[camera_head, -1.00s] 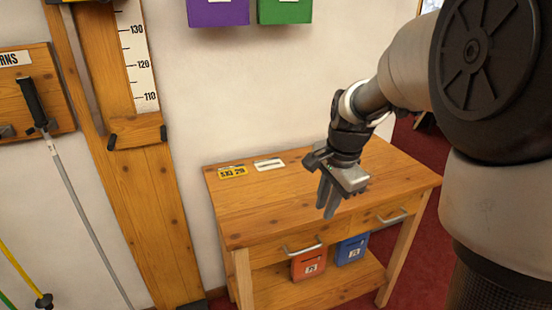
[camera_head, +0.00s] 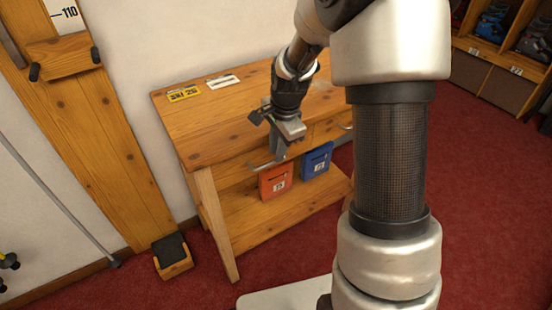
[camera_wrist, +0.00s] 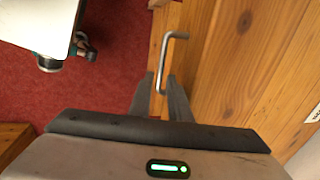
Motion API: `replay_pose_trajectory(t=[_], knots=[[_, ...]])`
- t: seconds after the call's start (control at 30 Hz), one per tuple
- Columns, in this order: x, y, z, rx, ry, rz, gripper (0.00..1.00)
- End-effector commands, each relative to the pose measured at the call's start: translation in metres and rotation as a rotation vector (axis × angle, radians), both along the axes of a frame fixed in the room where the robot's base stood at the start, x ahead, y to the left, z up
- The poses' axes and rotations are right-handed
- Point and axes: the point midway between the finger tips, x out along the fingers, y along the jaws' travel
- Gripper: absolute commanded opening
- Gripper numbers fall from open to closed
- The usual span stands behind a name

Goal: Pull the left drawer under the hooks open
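The wooden bench (camera_head: 200,125) has two drawers side by side under its top. The left drawer (camera_head: 232,172) looks shut, its front partly hidden by my gripper (camera_head: 279,152). Its metal bar handle (camera_head: 260,166) shows just left of my fingers. In the wrist view, my gripper (camera_wrist: 161,88) is open, one finger on each side of the near end of the handle (camera_wrist: 164,58). I cannot tell whether the fingers touch it. The right drawer (camera_head: 325,129) is shut, partly hidden by my arm.
An orange box (camera_head: 275,182) and a blue box (camera_head: 317,160) stand on the lower shelf (camera_head: 250,225). A yellow tag (camera_head: 184,94) and a white label (camera_head: 223,81) lie on the bench top. Red carpet is free in front; cubbies (camera_head: 500,70) stand at right.

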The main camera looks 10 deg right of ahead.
Motion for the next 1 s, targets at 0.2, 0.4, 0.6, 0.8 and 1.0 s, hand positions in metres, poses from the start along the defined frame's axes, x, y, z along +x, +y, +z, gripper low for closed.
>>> replay_pose_trajectory(t=[0.2, 0.4, 0.6, 0.8, 1.0], knots=[[0.004, 0.002, -0.024, 0.001, 0.0, 0.0, 0.17], [0.006, 0.002, -0.027, 0.0, -0.001, 0.0, 0.17], [0.005, 0.002, -0.026, 0.0, -0.001, 0.0, 0.09], [0.005, 0.002, -0.026, 0.0, -0.001, 0.0, 0.0], [0.004, 0.001, -0.026, 0.0, -0.001, 0.0, 0.0]])
